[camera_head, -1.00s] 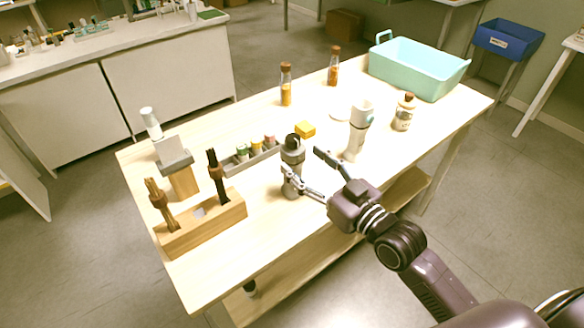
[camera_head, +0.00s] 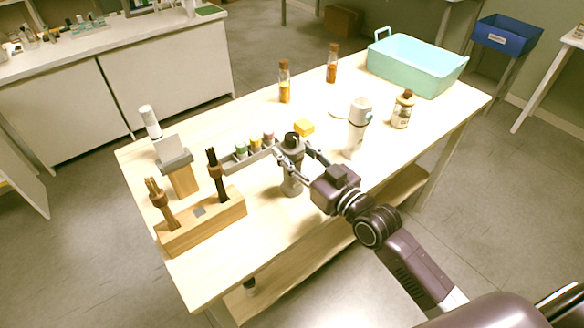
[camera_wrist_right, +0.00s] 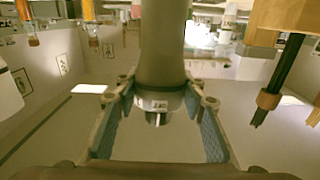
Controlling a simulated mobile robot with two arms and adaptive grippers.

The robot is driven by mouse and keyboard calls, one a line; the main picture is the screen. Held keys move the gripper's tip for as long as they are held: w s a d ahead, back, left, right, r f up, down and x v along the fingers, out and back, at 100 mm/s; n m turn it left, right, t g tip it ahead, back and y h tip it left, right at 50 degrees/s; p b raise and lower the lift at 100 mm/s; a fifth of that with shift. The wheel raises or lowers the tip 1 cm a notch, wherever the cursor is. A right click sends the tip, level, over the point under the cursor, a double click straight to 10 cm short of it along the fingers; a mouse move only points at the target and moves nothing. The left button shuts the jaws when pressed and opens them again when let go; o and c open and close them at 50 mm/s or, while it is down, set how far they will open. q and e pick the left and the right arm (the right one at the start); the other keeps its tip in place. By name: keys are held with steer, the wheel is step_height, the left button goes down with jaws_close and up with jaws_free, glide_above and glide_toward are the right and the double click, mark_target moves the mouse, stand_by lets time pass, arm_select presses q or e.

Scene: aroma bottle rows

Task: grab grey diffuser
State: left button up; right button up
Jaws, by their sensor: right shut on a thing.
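The grey diffuser (camera_head: 291,186), a slim grey bottle with a dark top, stands upright on the wooden table near its front edge. My right gripper (camera_head: 293,154) reaches it from the right, with one finger on each side, and is shut on its upper part. In the right wrist view the diffuser (camera_wrist_right: 162,45) appears upside down between the blue-padded fingers of the gripper (camera_wrist_right: 158,90). Part of its body is hidden behind the fingers in the head view. My left gripper is not in view.
A white diffuser (camera_head: 357,128) and a labelled bottle (camera_head: 401,112) stand to the right. A rack of small jars (camera_head: 250,156) lies close behind the grip. A wooden holder (camera_head: 203,222) is at left. A turquoise bin (camera_head: 420,72) sits at the far right.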

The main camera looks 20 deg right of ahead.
jaws_close()
steer(key=shift+r, duration=0.1)
